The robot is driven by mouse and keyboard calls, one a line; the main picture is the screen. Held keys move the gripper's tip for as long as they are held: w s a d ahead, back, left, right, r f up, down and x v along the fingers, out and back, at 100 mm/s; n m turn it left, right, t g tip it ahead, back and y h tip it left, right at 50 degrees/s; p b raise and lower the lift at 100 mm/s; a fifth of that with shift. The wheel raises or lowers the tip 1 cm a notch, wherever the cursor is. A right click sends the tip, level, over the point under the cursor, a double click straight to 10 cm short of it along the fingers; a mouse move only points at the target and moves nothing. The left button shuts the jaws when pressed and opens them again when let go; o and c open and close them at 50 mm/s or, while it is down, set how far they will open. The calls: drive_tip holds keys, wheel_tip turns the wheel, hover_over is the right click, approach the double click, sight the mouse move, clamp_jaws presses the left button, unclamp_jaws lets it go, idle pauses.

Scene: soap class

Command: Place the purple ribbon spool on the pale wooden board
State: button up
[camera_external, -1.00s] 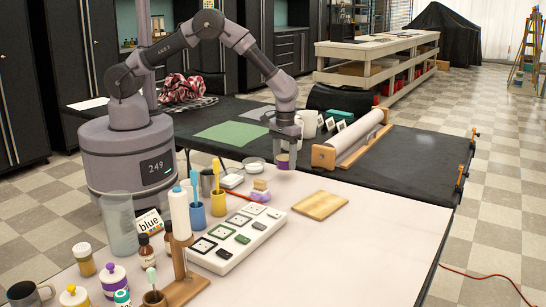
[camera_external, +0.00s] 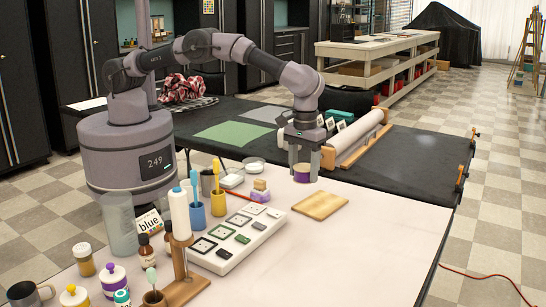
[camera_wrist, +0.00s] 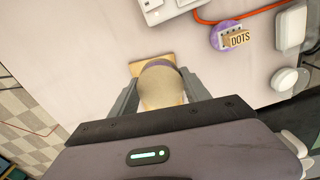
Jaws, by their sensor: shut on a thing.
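The purple ribbon spool (camera_external: 302,173) is between the fingers of my gripper (camera_external: 303,160), which is shut on it. In the wrist view the spool (camera_wrist: 161,88) shows a pale round end and a purple band at its far edge, between the two fingers of my gripper (camera_wrist: 160,92). The pale wooden board (camera_external: 319,206) lies flat on the white tabletop, below and slightly right of the spool in the external view. In the wrist view the spool hides part of the board (camera_wrist: 139,67). The spool looks held above the tabletop.
A purple item with a DOTS label (camera_wrist: 227,34) stands left of the board in the external view (camera_external: 260,192). A white swatch tray (camera_external: 237,240) lies nearer the camera. A paper roll (camera_external: 358,138) is behind. Tabletop right of the board is clear.

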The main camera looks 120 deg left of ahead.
sight(302, 209)
wheel_tip(302, 209, down, 9)
drive_tip(key=b, duration=0.3)
drive_tip(key=shift+f, duration=0.1)
drive_tip(key=shift+f, duration=0.15)
drive_tip(key=o, duration=1.4)
